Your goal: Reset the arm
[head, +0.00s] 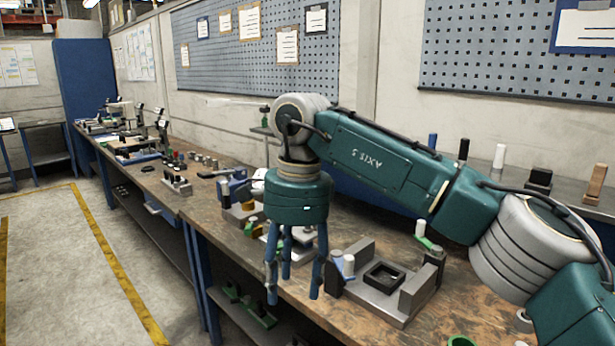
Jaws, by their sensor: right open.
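My right arm comes in from the right across the bench. Its gripper (294,294) points down with its blue fingers spread, open and empty, over the front edge of the bench. A blue, white and metal device (236,190) stands on the bench behind the gripper and is partly hidden by it, so I cannot tell its full shape. I cannot make out for certain a microscope arm. My left gripper is not in view.
The wooden bench (205,207) runs along the wall. A metal fixture with a black square frame (384,277) stands close to the right of the gripper. Small green parts (258,312) lie on the shelf below. The floor (60,260) at left is clear.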

